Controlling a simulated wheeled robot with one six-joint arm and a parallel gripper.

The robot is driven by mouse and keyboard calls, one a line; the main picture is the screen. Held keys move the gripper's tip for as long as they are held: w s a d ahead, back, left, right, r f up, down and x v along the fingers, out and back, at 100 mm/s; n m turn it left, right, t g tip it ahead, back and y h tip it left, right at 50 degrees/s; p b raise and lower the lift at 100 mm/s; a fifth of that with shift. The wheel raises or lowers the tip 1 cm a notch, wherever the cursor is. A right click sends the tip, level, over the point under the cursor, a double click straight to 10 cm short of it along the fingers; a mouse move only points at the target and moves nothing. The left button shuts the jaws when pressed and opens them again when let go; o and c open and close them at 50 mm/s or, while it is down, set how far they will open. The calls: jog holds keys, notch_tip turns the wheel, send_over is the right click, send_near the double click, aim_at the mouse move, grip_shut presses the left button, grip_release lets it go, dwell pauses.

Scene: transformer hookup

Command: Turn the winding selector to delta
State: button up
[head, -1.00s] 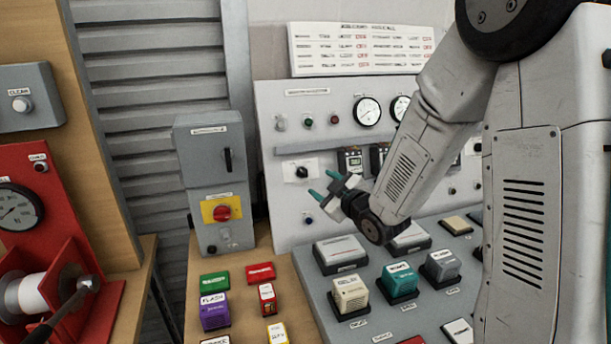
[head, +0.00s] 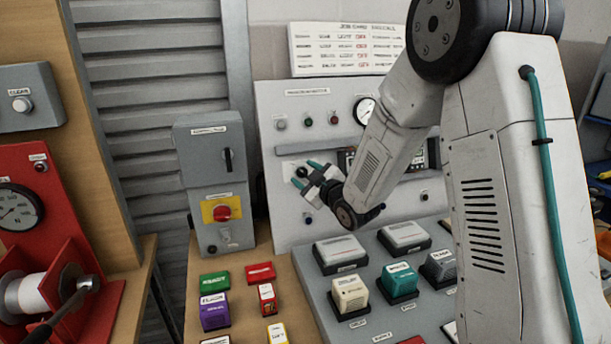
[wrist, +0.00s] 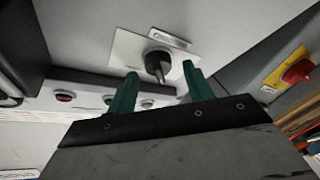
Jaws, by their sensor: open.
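The winding selector, a black knob on a white plate, sits on the upright grey panel; in the head view the knob (head: 302,171) shows between my fingertips. In the wrist view the knob (wrist: 157,65) lies between and just beyond the two teal fingers, nearer the left one, its pointer ridge slanting down to the right. My gripper (head: 303,173) is open around the knob's line, fingers pointing at the panel; it also shows in the wrist view (wrist: 160,72). I cannot tell whether a finger touches the knob. The label by the plate is unreadable.
A grey box with a red knob on a yellow plate (head: 222,209) stands left of the panel. A ledge (head: 290,149) and several small lamps (head: 308,121) are above the selector. Coloured blocks (head: 351,292) stand on the bench below.

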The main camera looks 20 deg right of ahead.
jog(key=c, duration=1)
jog(key=shift+o, duration=0.2)
jog(key=shift+m, duration=0.3)
jog(key=m+t+h, duration=0.1)
jog(key=m+h, duration=0.1)
jog(key=m, duration=0.2)
jog(key=shift+a+f, duration=0.1)
jog(key=m+h, duration=0.1)
jog(key=m, duration=0.2)
jog(key=m+h, duration=0.2)
jog(key=m, duration=0.1)
jog(key=shift+a+m+t, duration=0.1)
jog(key=shift+m+t, duration=0.2)
jog(key=m+h, duration=0.3)
jog(key=m, duration=0.2)
jog(key=shift+m+g+h, duration=0.4)
jog(key=shift+m+h, duration=0.1)
jog(key=shift+m, duration=0.7)
jog(key=shift+m+g+h, duration=0.4)
jog(key=shift+m+h, duration=0.1)
jog(key=shift+m, duration=0.7)
